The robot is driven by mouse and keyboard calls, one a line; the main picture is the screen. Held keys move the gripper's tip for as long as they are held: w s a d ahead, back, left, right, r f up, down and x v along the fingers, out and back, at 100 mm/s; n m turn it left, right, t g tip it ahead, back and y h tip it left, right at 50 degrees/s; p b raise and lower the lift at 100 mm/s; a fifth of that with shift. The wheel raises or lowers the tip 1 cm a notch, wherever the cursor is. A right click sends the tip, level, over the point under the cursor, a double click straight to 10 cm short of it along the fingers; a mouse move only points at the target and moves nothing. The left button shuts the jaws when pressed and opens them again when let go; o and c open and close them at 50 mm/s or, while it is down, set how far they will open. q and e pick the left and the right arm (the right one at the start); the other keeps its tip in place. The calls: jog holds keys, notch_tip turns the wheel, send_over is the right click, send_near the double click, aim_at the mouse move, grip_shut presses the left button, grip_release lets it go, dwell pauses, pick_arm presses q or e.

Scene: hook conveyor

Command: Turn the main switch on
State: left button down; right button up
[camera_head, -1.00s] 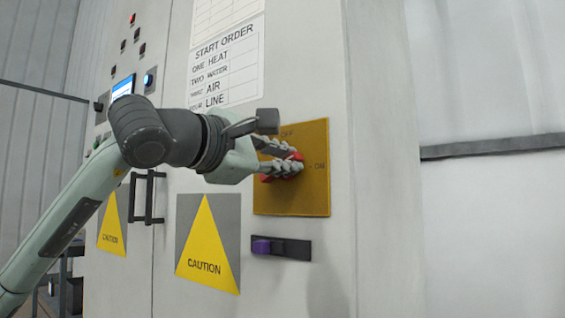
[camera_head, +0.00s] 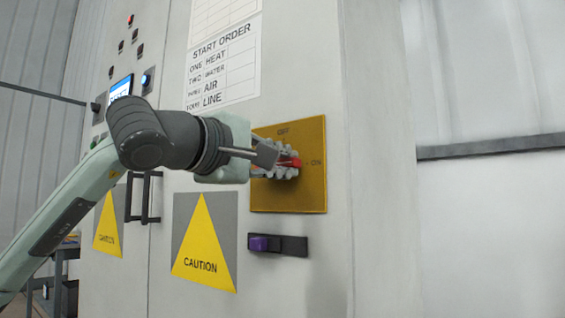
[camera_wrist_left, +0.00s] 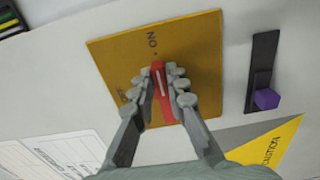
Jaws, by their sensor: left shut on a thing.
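The main switch has a red handle (camera_head: 293,162) on a yellow-brown plate (camera_head: 310,194), marked OFF at the top and ON at the right in the head view. My left gripper (camera_head: 281,165) is shut on the handle, with its fingers on both sides of it. In the left wrist view, the red handle (camera_wrist_left: 163,108) lies between the fingertips of the left gripper (camera_wrist_left: 164,88). Its white line points about at the ON mark. The fingers hide part of the handle in the head view. My right gripper is not in view.
A black latch with a purple block (camera_head: 259,243) sits just below the plate. A caution sign (camera_head: 204,250), black door handles (camera_head: 143,198) and a START ORDER sheet (camera_head: 224,70) are on the cabinet front. The wall right of the cabinet is clear.

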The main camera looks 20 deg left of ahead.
pick_arm(q)
jog(key=c, duration=1.5)
grip_release()
jog(key=shift+c, duration=0.2)
jog(key=shift+s, duration=0.1)
jog(key=v, duration=1.2)
